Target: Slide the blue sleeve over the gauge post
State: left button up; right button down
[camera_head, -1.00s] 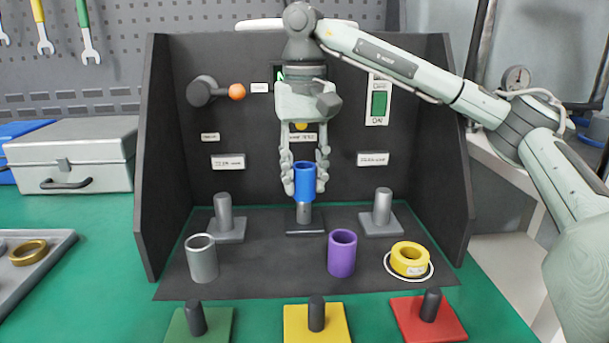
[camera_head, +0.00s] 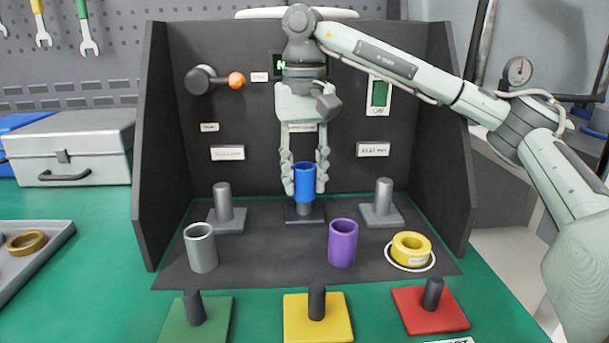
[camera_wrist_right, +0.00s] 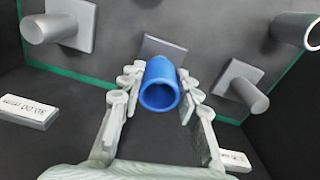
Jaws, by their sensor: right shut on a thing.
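The blue sleeve (camera_head: 305,183) is upright between the fingers of my right gripper (camera_head: 305,187), which is shut on it. It also shows in the wrist view (camera_wrist_right: 160,85), open end toward the camera. The gauge post (camera_head: 304,208) stands on a dark square base (camera_head: 318,215) at the middle back of the board. The sleeve is in line with the post and appears to be around its upper part. A short length of post shows below the sleeve's lower rim. The rest of the post is hidden. My left gripper is not in view.
Grey posts flank it at left (camera_head: 223,201) and right (camera_head: 383,196). In front stand a grey sleeve (camera_head: 202,250), a purple sleeve (camera_head: 342,245) and a yellow ring (camera_head: 411,252). Dark side walls (camera_head: 455,150) enclose the board. A toggle with an orange knob (camera_head: 236,80) is on the back panel.

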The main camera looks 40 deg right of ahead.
jog(key=shift+f+b, duration=0.35)
jog(key=shift+f, duration=0.1)
jog(key=c, duration=1)
grip_release()
jog(key=shift+s, duration=0.1)
jog(key=shift+r, duration=0.1)
jog(key=shift+r+p, duration=0.7)
jog(key=shift+p, duration=0.05)
jog(key=shift+r+p, duration=1.3)
jog(key=shift+r, duration=0.4)
